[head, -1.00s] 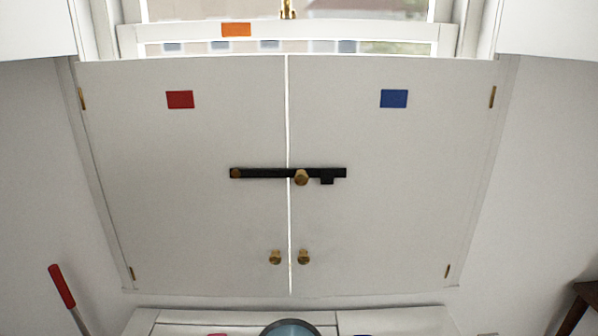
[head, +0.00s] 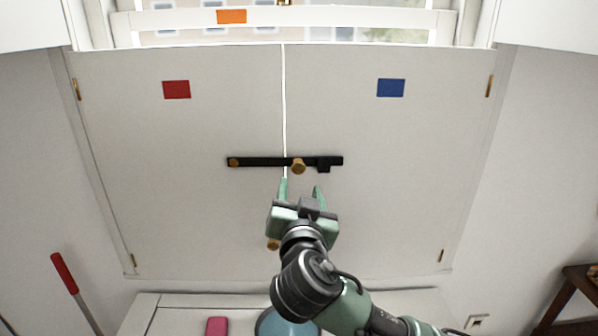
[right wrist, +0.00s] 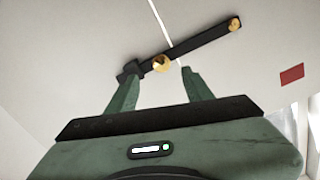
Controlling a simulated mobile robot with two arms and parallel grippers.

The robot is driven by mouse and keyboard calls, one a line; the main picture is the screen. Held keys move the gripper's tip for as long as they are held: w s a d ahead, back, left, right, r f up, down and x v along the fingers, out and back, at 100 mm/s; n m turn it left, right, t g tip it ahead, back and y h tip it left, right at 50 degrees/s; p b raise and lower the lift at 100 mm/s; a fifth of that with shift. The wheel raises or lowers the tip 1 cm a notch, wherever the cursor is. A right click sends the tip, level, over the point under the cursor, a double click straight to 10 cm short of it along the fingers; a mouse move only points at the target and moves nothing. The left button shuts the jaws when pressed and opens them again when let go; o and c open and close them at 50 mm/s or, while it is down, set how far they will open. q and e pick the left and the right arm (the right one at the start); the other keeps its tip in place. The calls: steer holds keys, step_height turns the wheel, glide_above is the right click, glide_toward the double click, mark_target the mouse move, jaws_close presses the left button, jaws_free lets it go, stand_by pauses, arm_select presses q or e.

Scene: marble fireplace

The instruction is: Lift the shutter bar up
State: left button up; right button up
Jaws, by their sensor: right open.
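The black shutter bar (head: 262,162) lies level across the seam of two closed white shutters. It has a brass pivot at its left end, a brass knob (head: 298,166) just right of the seam and a small notched block near its right end. My right gripper (head: 300,188) is open and empty, just below the knob in the head view. In the right wrist view, the bar (right wrist: 200,45) shows tilted beyond the fingers (right wrist: 158,85), and its knob (right wrist: 161,63) appears between and past the fingertips. My left gripper is not in view.
The left shutter (head: 130,190) bears a red patch and the right shutter (head: 420,170) a blue one. A lower brass knob (head: 273,244) is partly hidden by my right gripper. A red-handled tool (head: 64,273) stands at left, a dark wooden stool (head: 570,300) at right.

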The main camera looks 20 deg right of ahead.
mark_target(299, 168)
steer(key=p+x, duration=0.1)
steer(key=x, duration=0.1)
steer(key=p+x, duration=0.1)
steer(key=x, duration=0.1)
steer(key=r+x, duration=0.1)
steer(key=x, duration=0.1)
steer(key=shift+w+d+f+p, duration=0.1)
steer(key=shift+w+d+p, duration=0.05)
steer(key=shift+w+p, duration=0.25)
steer(key=shift+w+d+f, duration=0.1)
steer(key=shift+w+f, duration=0.05)
steer(key=shift+w, duration=0.3)
jaws_close()
stand_by(0.7)
